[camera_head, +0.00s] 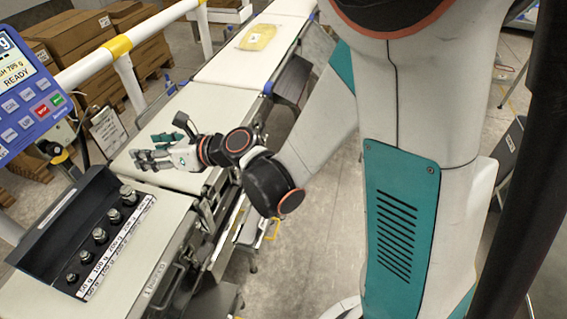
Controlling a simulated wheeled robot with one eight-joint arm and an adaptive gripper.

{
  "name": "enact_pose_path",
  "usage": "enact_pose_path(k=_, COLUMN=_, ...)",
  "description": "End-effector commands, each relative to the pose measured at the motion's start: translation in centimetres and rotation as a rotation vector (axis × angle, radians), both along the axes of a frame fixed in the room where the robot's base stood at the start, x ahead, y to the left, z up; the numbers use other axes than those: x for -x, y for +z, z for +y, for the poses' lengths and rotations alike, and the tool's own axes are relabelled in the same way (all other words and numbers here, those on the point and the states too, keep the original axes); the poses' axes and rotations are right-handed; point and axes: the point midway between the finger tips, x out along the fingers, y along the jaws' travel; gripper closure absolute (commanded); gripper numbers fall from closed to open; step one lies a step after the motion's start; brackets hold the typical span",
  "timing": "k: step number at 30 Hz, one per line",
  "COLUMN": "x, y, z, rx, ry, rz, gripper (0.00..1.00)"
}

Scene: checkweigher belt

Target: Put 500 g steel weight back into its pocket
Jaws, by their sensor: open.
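A black weight case (42,250) stands open on the end of the machine at the left. The second-largest weight (114,216) stands next to the largest (128,195) at the far end. A white label strip runs beside them; only the small-weight marks read clearly, so I cannot be sure which weight is the 500 g one. No empty pocket shows clearly. My gripper (150,150) is open and apparently empty above the white belt, beyond and to the right of the case.
A yellow packet (257,37) lies on the far belt (240,68). A blue display panel (27,85) reading READY and a white rail (118,45) stand left of the belt. Cartons (85,42) are stacked behind.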

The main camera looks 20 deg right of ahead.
Motion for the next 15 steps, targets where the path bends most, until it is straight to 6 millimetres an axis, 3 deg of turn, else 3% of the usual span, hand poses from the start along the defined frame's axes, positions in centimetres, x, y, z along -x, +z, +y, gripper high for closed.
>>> enact_pose_path(k=1, x=-0.8, y=3.1, z=-1.3, rx=-0.114, ry=-0.088, rz=0.023, gripper=0.49)
enact_pose_path(k=3, x=-2.0, y=7.1, z=-3.7, rx=-0.296, ry=-0.219, rz=0.067, gripper=0.49)
enact_pose_path(k=7, x=-3.4, y=12.9, z=-9.3, rx=-0.638, ry=-0.453, rz=0.169, gripper=0.49)
enact_pose_path(k=11, x=-3.3, y=16.0, z=-15.6, rx=-0.983, ry=-0.679, rz=0.293, gripper=0.49)
enact_pose_path(k=15, x=-1.5, y=16.4, z=-22.2, rx=-1.349, ry=-0.918, rz=0.448, gripper=0.49)
